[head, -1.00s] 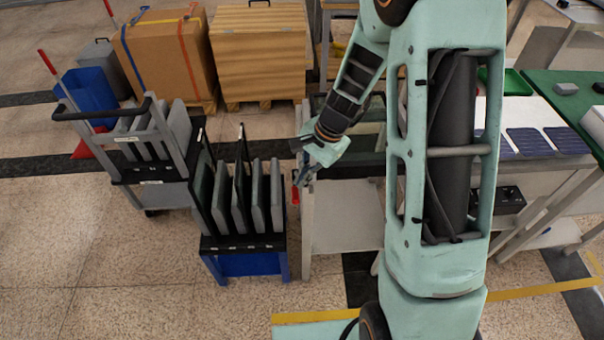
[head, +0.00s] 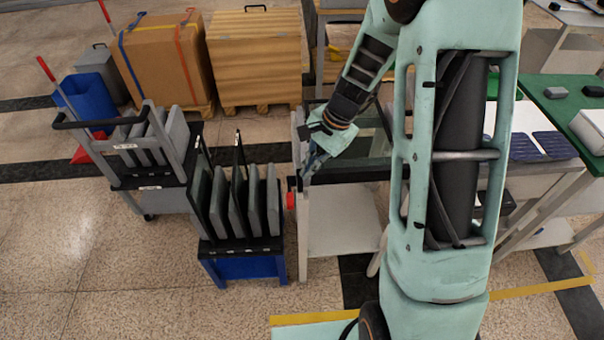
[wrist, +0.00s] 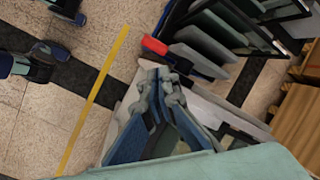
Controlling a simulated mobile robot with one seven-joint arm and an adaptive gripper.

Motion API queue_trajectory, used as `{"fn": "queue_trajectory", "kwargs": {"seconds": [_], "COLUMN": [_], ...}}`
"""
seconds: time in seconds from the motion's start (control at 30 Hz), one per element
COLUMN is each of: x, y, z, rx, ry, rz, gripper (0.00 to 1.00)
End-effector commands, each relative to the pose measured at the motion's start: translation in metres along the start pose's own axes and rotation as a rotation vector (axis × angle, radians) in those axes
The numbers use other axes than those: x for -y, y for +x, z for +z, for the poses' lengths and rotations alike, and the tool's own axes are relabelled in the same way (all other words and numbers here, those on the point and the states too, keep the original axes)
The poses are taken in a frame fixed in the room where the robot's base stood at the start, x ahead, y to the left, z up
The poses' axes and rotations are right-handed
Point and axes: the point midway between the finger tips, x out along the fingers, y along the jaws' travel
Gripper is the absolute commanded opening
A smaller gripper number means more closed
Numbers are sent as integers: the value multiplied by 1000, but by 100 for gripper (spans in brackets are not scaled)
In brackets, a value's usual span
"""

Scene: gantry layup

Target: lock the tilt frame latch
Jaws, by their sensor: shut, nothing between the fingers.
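The tilt frame (head: 358,172) stands in the middle of the head view, a light metal stand with a dark, glassy top. A red latch handle (head: 290,200) sits at its left front edge; it also shows in the wrist view (wrist: 154,45). My gripper (head: 304,181) points down at that edge, just above and right of the red handle. In the wrist view my gripper's fingertips (wrist: 159,88) are together with nothing held, and the red handle lies just beyond them. A small gap seems to show between them. I cannot tell whether the latch is locked.
A blue-based rack (head: 240,246) of grey and black panels stands close left of the frame. A grey cart (head: 150,190) is farther left. Wooden crates (head: 254,60) stand behind. A bench with blue panels (head: 550,145) is at right. Floor in front is open.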

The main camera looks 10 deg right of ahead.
Motion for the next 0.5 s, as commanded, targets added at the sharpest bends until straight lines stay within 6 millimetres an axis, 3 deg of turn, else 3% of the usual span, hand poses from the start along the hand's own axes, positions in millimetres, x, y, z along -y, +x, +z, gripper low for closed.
{"fn": "queue_trajectory", "kwargs": {"seconds": [0.3, 0.5], "x": [-12, -17], "y": [-55, -73], "z": [11, 16], "rx": [-2, 1], "ry": [-1, 0], "rz": [-2, 0], "gripper": [0, 0]}}
